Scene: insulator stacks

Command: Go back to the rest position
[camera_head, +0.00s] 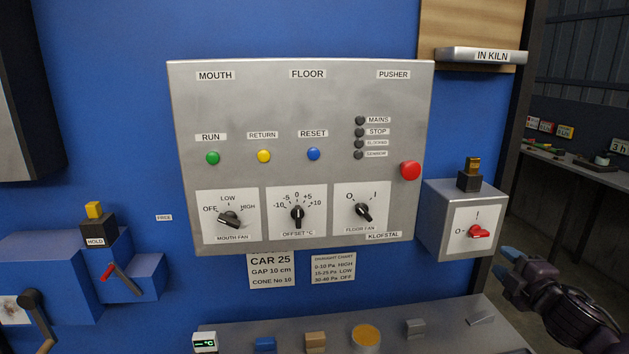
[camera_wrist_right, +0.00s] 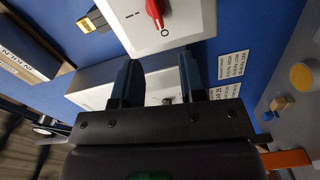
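My right gripper (camera_head: 504,263) is at the lower right of the head view, below and right of the grey switch box (camera_head: 449,228) with the red rotary switch (camera_head: 481,232). It is apart from the box. In the right wrist view its two dark blue fingers (camera_wrist_right: 160,70) stand apart with nothing held between them. The red switch (camera_wrist_right: 155,12) on the white box face shows beyond the fingertips. My left gripper is in neither view.
A grey control panel (camera_head: 300,175) with buttons and knobs is on the blue wall. A grey shelf (camera_head: 450,340) with small blocks runs below. A blue box with a red lever (camera_head: 122,279) is at the left. A doorway opens at the right.

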